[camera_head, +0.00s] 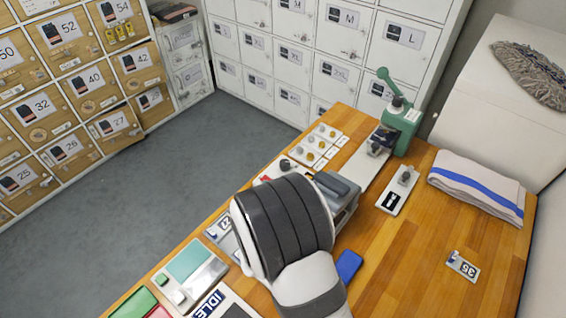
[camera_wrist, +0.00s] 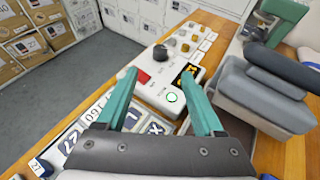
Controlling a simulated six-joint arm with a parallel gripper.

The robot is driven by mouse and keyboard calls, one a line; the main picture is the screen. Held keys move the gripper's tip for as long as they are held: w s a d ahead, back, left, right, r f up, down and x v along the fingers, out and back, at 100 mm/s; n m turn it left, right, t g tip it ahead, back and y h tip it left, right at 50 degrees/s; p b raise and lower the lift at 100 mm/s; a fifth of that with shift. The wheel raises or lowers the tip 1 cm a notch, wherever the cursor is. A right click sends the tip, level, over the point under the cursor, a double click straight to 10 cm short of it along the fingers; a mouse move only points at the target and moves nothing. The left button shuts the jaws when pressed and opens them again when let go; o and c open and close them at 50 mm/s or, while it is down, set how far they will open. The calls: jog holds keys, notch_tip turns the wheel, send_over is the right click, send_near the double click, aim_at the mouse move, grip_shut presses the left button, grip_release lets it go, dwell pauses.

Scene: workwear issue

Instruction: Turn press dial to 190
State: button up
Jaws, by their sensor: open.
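The press's white control panel (camera_wrist: 165,85) carries a dark round dial (camera_wrist: 160,52), a red patch, a small black display with orange digits too small to read, and a green ring. In the head view the dial (camera_head: 285,164) shows just beyond my arm. The grey press (camera_wrist: 268,85) stands right of the panel; part of it shows in the head view (camera_head: 342,192). My gripper (camera_wrist: 160,70) is open and empty, its two teal fingers spread over the panel, with the dial past the fingertips. My arm hides the fingers in the head view.
Small knobs on white plates (camera_head: 322,140) lie beyond the panel. A green lever tool (camera_head: 402,125) stands at the table's back. Number plates (camera_wrist: 72,140) lie left of my gripper. A folded towel (camera_head: 477,185) lies at right. The right part of the table is mostly clear.

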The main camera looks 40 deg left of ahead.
aim_at(284, 164)
jog(key=x, duration=1.5)
jog(key=shift+r, duration=0.1)
grip_shut()
